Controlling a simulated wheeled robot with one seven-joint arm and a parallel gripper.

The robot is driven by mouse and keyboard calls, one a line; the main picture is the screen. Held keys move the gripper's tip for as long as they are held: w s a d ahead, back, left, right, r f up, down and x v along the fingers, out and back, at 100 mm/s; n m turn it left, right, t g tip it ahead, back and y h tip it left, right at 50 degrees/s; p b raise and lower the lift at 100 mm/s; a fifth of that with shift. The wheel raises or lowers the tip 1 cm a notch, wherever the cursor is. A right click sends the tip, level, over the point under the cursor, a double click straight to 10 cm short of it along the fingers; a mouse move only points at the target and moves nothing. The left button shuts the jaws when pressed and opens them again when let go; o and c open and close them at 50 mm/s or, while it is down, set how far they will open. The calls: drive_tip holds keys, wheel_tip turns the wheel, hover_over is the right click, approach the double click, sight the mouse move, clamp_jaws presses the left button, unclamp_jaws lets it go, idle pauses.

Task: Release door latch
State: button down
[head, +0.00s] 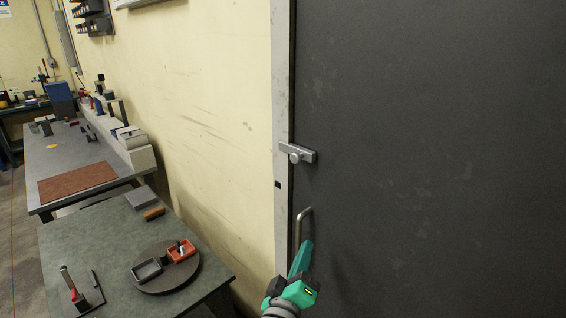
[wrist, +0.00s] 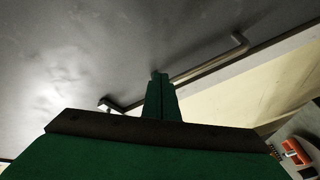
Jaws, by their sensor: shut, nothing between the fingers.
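The dark grey door (head: 430,150) fills the right of the head view, shut against its pale frame (head: 282,120). The latch (head: 297,154), a small silver bar with a round knob, sits at the door's left edge and reaches toward the frame. A bent metal handle (head: 303,222) is below it, partly hidden by my gripper. My green gripper (head: 306,246) is shut and empty, at the handle and below the latch. In the wrist view my closed fingers (wrist: 158,76) overlap the handle (wrist: 210,68); I cannot tell whether they touch it.
A green-topped bench (head: 90,240) at lower left carries a round turntable (head: 150,284) with small trays. A longer grey bench (head: 60,155) lies behind it along the yellow wall (head: 210,110). The door face right of the latch is clear.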

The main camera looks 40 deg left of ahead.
drive_tip(key=s+a+r+n, duration=0.1)
drive_tip(key=s+a+r, duration=0.1)
drive_tip(key=r, duration=0.5)
drive_tip(key=s+a+r+n+y, duration=0.1)
drive_tip(key=s+a+r, duration=0.1)
drive_tip(key=a+r, duration=0.2)
drive_tip(key=s+a+r+n, duration=0.1)
drive_tip(key=s+a+r, duration=0.1)
drive_tip(key=r, duration=0.7)
drive_tip(key=shift+a+r+t+y, duration=0.3)
drive_tip(key=shift+a+r, duration=0.05)
drive_tip(key=shift+a, duration=0.2)
drive_tip(key=shift+s, duration=0.1)
drive_tip(key=w+a, duration=0.1)
drive_tip(key=w, duration=0.8)
drive_tip(key=shift+a+f, duration=0.15)
drive_tip(key=shift+f, duration=0.1)
drive_tip(key=shift+w, duration=0.1)
